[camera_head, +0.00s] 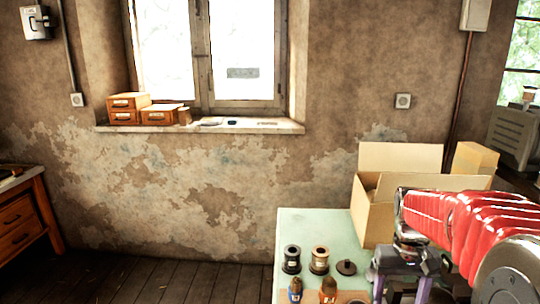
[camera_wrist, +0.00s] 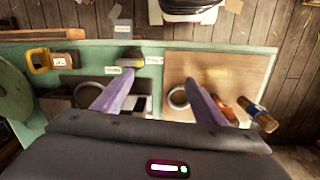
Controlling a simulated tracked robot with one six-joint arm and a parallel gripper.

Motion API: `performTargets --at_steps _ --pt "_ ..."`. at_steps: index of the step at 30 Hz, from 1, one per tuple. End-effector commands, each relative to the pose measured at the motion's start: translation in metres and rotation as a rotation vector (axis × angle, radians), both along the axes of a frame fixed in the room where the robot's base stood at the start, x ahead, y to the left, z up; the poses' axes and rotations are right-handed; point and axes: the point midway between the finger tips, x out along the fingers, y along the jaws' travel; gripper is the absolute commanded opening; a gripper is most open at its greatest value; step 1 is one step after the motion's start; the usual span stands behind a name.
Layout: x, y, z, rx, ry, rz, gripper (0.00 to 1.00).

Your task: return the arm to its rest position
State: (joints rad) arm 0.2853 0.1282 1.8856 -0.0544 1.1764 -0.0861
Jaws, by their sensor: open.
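My red arm reaches in from the right of the head view. My gripper (camera_head: 402,286) hangs at its end, pointing down over the right part of the green-topped bench (camera_head: 312,228). Its purple fingers run down to the bottom edge of that view. In the wrist view my gripper (camera_wrist: 157,92) shows two purple fingers spread wide apart. No object is held between them. The fingers and the dark gripper body hide part of the bench below.
An open cardboard box (camera_head: 372,218) stands behind my gripper. Two spools (camera_head: 291,260) (camera_head: 319,260) and a dark disc (camera_head: 346,267) stand left of it. The wrist view shows a wooden board (camera_wrist: 215,72), a grey ring (camera_wrist: 178,98) and a yellow-handled tool (camera_wrist: 42,62). Floor left of the bench is clear.

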Motion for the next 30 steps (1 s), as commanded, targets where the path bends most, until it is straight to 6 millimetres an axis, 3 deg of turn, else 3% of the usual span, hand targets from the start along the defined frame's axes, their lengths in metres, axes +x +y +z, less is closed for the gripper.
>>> performTargets --at_steps 15,30 --pt "-0.058 0.059 0.021 -0.016 -0.195 0.022 0.66" --pt "-0.116 0.105 0.031 -0.013 -0.364 0.077 0.66"
